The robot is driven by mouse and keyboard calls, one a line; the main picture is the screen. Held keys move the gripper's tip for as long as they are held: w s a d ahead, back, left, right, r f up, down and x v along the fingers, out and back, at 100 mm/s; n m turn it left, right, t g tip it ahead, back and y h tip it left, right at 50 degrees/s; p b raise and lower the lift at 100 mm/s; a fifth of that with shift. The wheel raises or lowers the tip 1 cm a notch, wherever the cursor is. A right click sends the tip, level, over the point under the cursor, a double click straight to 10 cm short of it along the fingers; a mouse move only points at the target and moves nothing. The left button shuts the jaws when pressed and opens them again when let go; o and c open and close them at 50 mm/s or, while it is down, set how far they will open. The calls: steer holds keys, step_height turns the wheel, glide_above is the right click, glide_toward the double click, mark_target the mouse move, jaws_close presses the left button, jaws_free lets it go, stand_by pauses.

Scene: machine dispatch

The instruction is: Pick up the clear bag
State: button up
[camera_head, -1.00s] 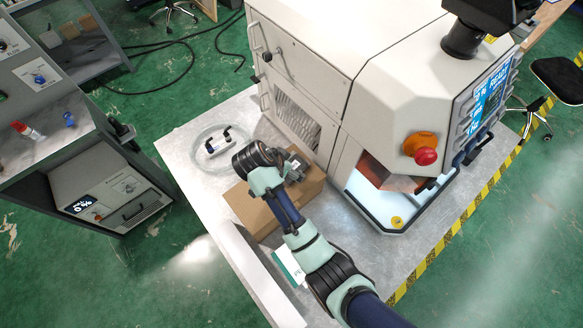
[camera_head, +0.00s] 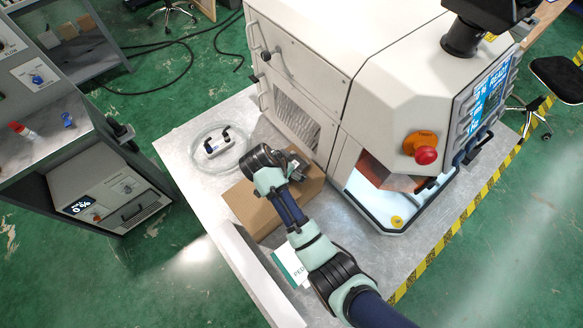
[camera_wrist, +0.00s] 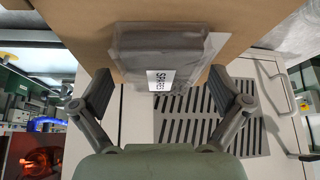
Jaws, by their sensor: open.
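The clear bag (camera_wrist: 160,42) shows as a greyish, see-through packet with a white label reading "SPARES" in the wrist view. It lies against the brown cardboard box (camera_head: 248,212), whose surface (camera_wrist: 80,22) fills the top of the wrist view. My gripper (camera_wrist: 160,88) is open, with one finger on each side of the bag's near end and visible space between the fingers and the bag. In the head view my gripper (camera_head: 298,168) is over the box's back part, and the bag cannot be made out there.
A large white machine (camera_head: 310,50) with a slotted vent stands close behind the box. A coiled clear hose (camera_head: 200,155) with a fitting lies to the left on the table (camera_head: 185,180). A white-green card (camera_head: 290,262) lies near my arm.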

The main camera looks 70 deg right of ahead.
steer(key=c, duration=1.3)
steer(key=shift+o, duration=0.2)
steer(key=shift+r, duration=0.1)
step_height(320, 180, up, 20)
steer(key=p, duration=0.7)
steer(key=shift+r, duration=0.2)
